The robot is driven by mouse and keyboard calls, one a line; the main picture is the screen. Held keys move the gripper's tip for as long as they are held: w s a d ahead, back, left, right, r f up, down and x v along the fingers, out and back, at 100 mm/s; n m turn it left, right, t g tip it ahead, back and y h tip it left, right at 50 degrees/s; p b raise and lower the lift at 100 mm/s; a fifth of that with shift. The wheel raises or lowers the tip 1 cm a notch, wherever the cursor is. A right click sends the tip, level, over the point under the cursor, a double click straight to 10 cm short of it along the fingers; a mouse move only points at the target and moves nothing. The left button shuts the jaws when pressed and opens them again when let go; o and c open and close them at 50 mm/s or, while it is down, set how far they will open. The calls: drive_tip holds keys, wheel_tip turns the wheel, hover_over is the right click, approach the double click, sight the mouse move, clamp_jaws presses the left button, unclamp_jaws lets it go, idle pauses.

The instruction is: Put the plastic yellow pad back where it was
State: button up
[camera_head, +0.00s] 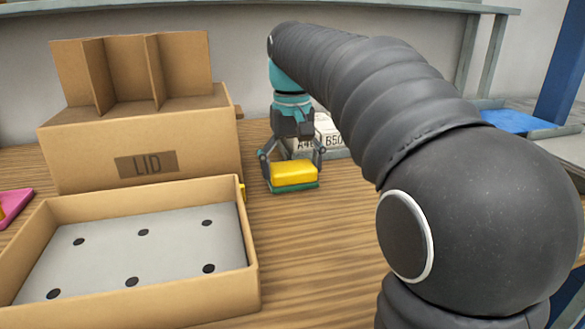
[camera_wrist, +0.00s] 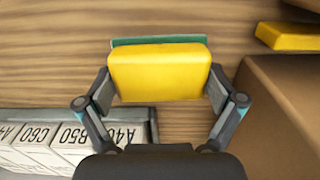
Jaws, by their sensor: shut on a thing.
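The yellow pad (camera_head: 294,172) is a rounded rectangular block between the two fingers of my gripper (camera_head: 293,167). My gripper is shut on it, one finger at each short side. A green base (camera_head: 293,187) shows just under the pad. In the wrist view the yellow pad (camera_wrist: 160,72) fills the space between the fingers, and a green strip (camera_wrist: 158,41) shows along its far edge. I cannot tell whether the pad touches the green base or whether the base rests on the table.
A cardboard box marked LID (camera_head: 205,150) stands left of my gripper. An open carton (camera_head: 255,255) with a grey perforated insert is in front of it. White labelled boxes (camera_wrist: 60,150) sit close behind my gripper. Another yellow piece (camera_wrist: 288,37) lies by the cardboard. Wooden table (camera_head: 325,235) is clear in front.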

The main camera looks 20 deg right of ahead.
sight(292, 165)
drive_tip(key=shift+f, duration=0.15)
drive_tip(key=o, duration=0.8)
drive_tip(key=shift+c, duration=0.2)
wheel_tip(292, 165, up, 12)
drive_tip(key=p, duration=0.2)
drive_tip(key=shift+r+p, duration=0.2)
drive_tip(key=shift+p, duration=0.1)
